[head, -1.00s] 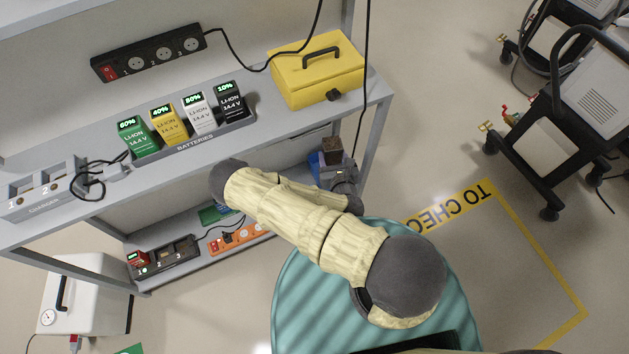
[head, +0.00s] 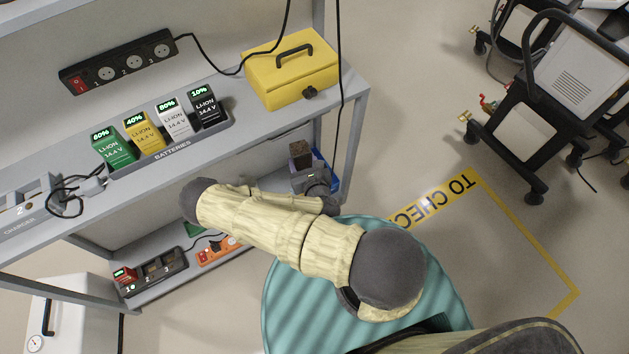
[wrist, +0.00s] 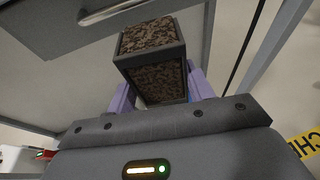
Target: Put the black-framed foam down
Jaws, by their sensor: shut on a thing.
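The black-framed foam (head: 301,154) is a small dark block with speckled brown faces. It also shows in the wrist view (wrist: 153,62), at the top centre. My gripper (head: 312,178) is shut on it, with purple fingers on its two sides in the wrist view. In the head view the foam is at the outer end of my arm, by the right end of the shelf unit, below the upper shelf level. I cannot tell whether its underside touches anything.
The shelf unit (head: 345,105) holds a yellow case (head: 290,75), a battery tray (head: 175,150) and a power strip (head: 118,62). A blue thing (head: 333,178) shows behind my gripper. The floor marked TO CHECK (head: 435,200) is clear. Wheeled carts (head: 530,110) stand at right.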

